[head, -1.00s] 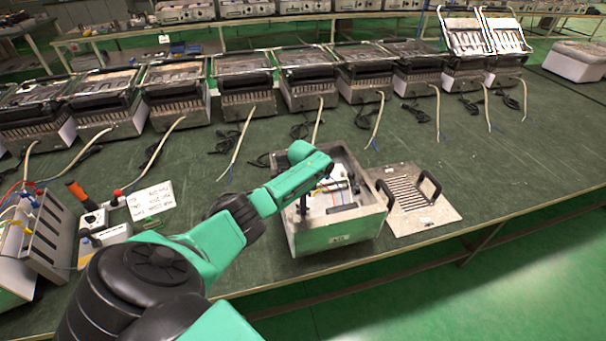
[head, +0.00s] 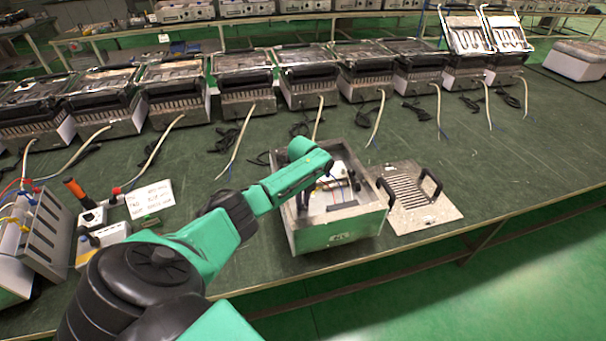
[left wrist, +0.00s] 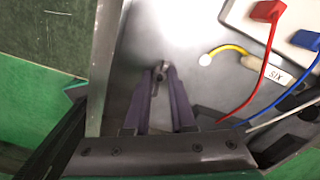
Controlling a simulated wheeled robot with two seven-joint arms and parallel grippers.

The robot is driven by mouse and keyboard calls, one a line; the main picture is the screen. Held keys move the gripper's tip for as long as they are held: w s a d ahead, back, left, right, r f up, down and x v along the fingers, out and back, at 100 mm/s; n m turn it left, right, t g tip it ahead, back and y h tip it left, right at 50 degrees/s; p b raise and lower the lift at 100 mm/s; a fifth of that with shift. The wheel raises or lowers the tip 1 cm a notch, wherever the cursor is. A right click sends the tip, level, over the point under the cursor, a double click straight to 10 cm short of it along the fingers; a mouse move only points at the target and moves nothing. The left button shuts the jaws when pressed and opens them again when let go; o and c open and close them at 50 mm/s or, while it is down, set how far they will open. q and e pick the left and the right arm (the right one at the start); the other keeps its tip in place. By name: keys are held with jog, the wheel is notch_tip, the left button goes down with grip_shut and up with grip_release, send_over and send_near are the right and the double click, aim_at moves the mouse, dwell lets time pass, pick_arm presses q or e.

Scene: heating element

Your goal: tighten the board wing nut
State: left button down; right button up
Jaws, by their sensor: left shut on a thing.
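The open metal case (head: 335,237) stands near the table's front edge, and my left arm reaches over it from the left. In the left wrist view my left gripper (left wrist: 160,76) points down at the bare metal floor of the case (left wrist: 200,90). Its two dark fingers come together at the tips on a small dark metal piece, seemingly the board wing nut (left wrist: 160,70). The fingertips cover most of it, so its wings and thread cannot be made out. In the head view my arm hides part of the case's inside.
A yellow wire with a round end (left wrist: 207,59) lies close right of the fingers. Red (left wrist: 266,11) and blue (left wrist: 305,40) connectors with wires are at upper right. A slotted metal panel with black handles (head: 408,200) lies right of the case. Several grills line the back.

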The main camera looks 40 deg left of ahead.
pick_arm(q)
jog(key=shift+w+a+r+m, duration=0.1)
jog(key=shift+w+r+m, duration=0.05)
jog(key=shift+m, duration=1.55)
jog(key=c, duration=0.8)
grip_release()
jog(key=shift+o, duration=0.2)
notch_tip(320, 180, up, 14)
jog(key=b, duration=0.1)
jog(key=shift+r, duration=0.25)
